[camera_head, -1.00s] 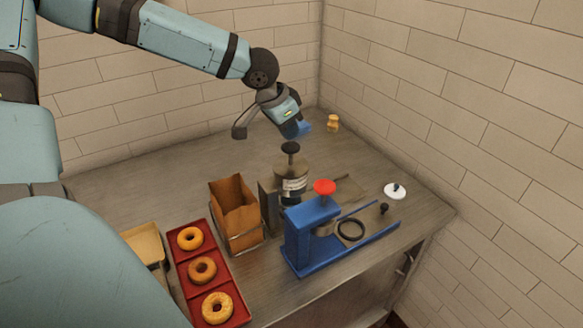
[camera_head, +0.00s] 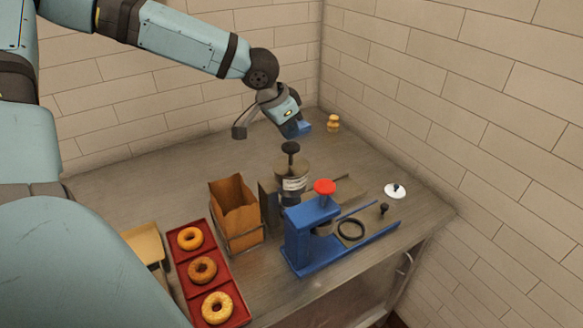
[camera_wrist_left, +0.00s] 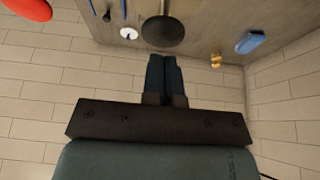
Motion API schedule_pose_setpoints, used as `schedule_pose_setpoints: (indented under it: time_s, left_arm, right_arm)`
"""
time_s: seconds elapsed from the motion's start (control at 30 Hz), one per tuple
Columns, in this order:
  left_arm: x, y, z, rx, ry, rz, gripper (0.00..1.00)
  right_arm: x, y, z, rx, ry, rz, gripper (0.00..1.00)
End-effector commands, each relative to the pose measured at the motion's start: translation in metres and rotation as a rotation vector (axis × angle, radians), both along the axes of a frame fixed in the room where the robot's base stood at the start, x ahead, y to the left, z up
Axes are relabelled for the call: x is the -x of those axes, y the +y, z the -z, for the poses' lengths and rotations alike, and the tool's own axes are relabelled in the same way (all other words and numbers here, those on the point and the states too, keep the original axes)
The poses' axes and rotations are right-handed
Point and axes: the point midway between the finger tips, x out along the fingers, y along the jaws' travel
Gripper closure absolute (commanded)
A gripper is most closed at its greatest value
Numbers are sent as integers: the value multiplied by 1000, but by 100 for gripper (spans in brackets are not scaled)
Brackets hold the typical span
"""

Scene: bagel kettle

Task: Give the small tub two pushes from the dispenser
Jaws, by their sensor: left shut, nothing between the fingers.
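The dispenser (camera_head: 291,172) is a grey canister with a pale label and a round black knob on top. It stands upright behind the blue press. In the left wrist view the black knob (camera_wrist_left: 163,31) lies just beyond the fingertips. My left gripper (camera_head: 293,131) hangs above the knob, pointing down, shut and empty. Its two dark fingers (camera_wrist_left: 165,62) are together in the left wrist view, and I see no clear contact with the knob. I cannot make out the small tub; the area under the dispenser is partly hidden by the press. My right gripper is not in view.
A blue press (camera_head: 310,226) with a red knob stands in front. A paper bag (camera_head: 235,208) and red tray (camera_head: 211,253) of bagels are left. A white lid (camera_head: 395,191), yellow figure (camera_head: 333,123) and blue block (camera_head: 305,126) lie right and behind. The back left is clear.

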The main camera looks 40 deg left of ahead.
Motion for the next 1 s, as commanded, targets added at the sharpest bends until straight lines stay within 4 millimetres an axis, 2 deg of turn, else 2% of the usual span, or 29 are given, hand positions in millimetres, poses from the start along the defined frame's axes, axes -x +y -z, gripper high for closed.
schedule_pose_setpoints:
  time_s: [1.0]
  left_arm:
    - [0,0,38,1,0,0,100]
  right_arm:
    - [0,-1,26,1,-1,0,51]
